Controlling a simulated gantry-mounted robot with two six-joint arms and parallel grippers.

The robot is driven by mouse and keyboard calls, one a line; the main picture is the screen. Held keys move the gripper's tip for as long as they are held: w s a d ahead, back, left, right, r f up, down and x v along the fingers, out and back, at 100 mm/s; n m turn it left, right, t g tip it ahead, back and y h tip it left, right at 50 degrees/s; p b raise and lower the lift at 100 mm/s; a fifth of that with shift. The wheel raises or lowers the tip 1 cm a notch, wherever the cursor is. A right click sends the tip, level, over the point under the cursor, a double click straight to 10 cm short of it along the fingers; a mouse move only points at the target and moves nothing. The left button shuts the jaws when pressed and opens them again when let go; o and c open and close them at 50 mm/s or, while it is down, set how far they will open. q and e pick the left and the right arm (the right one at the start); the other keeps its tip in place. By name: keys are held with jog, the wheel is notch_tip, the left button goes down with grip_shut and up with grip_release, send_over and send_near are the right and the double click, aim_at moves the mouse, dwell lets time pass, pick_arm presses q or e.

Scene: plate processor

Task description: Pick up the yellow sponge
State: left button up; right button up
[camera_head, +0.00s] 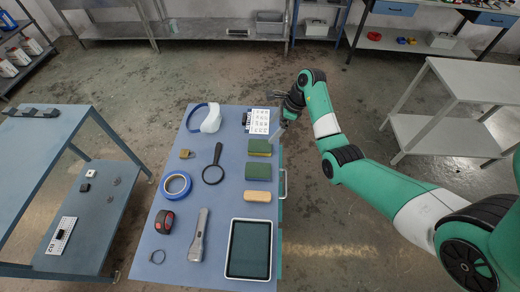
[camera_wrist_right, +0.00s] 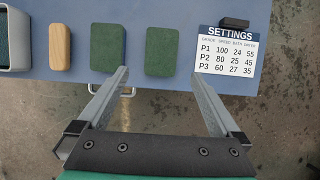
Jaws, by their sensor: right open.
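A sponge (camera_head: 259,147) with a green top and a yellow lower edge lies on the blue table, just below the settings card. In the right wrist view it is the right one of two green-topped blocks (camera_wrist_right: 163,50), and its yellow part is hidden. The other green block (camera_head: 258,171) lies below it in the head view. My right gripper (camera_head: 276,137) is open and empty, over the table's right edge close to the sponge. In the right wrist view the fingertips (camera_wrist_right: 158,76) straddle the near end of the sponge, apart from it. My left gripper is not in view.
The settings card (camera_head: 259,121) and a tan block (camera_head: 257,196) lie in the same column, with a tablet (camera_head: 249,249) below. A magnifier (camera_head: 213,166), blue tape (camera_head: 175,186) and a flashlight (camera_head: 199,235) are to the left. A handle (camera_wrist_right: 112,90) juts from the table edge.

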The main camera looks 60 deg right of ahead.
jog(key=b, duration=0.2)
send_over(261, 146)
jog(key=s, duration=0.2)
jog(key=f, duration=0.6)
jog(key=shift+s+d+f, duration=0.15)
jog(key=shift+s+d, duration=0.05)
jog(key=shift+d, duration=0.1)
jog(key=b+x, duration=0.3)
jog(key=x, duration=0.2)
jog(key=shift+w+d, duration=0.15)
jog(key=shift+w, duration=0.05)
jog(key=shift+f, duration=0.2)
jog(key=c, duration=1.1)
jog(key=shift+c, duration=0.3)
